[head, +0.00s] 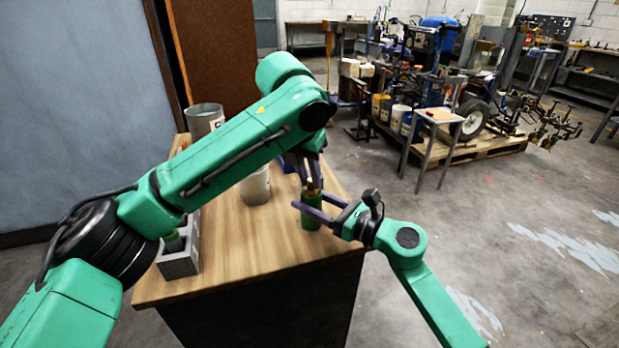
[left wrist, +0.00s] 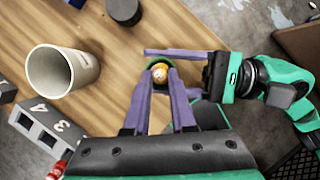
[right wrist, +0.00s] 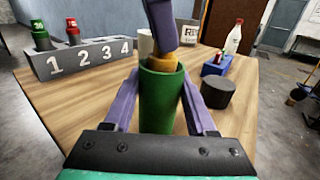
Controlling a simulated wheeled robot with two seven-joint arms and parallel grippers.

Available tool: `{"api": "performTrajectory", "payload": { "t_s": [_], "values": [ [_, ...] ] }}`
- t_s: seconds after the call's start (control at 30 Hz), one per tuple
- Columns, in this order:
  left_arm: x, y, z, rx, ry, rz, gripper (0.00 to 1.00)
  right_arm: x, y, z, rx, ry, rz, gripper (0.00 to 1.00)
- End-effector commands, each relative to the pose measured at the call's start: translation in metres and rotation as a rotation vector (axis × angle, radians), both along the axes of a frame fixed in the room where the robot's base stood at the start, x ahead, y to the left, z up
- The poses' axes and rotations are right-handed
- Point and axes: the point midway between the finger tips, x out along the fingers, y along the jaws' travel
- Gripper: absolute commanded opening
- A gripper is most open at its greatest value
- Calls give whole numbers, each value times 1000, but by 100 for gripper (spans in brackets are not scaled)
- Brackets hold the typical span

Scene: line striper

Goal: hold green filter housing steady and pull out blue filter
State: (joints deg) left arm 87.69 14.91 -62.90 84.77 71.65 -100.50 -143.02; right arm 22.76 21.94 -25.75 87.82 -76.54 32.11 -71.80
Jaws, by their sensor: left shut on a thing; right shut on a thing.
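The green filter housing (head: 311,220) stands upright near the table's right edge. My right gripper (right wrist: 160,95) is shut around it, one finger on each side. An orange-tan filter top (right wrist: 163,64) sticks out of the housing's open mouth; no blue shows on it. My left gripper (head: 312,180) comes down from above and is shut on this filter top, which also shows between its fingers in the left wrist view (left wrist: 160,72). The filter's lower part is hidden inside the housing.
A grey rack numbered 1 to 4 (right wrist: 85,58) holds a green and a red capped piece at its left end. A cream cup (left wrist: 62,70), a black cylinder (right wrist: 218,92), a blue block (right wrist: 215,66) and a white bottle (right wrist: 234,38) stand on the wooden table (head: 240,240).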

Motion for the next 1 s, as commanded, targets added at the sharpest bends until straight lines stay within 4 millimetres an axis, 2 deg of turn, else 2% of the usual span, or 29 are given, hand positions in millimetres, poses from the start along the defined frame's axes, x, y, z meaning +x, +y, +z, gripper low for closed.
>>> {"api": "performTrajectory", "payload": {
  "t_s": [0.23, 1.0],
  "values": [
    [0, 0, 7, 0, -2, -1, 0, 0, 0, -1, -1, 1, 0, 0],
    [0, -1, 55, -1, -3, -1, 0, 0, 0, -1, -1, 1, 0, 0]
  ]
}}
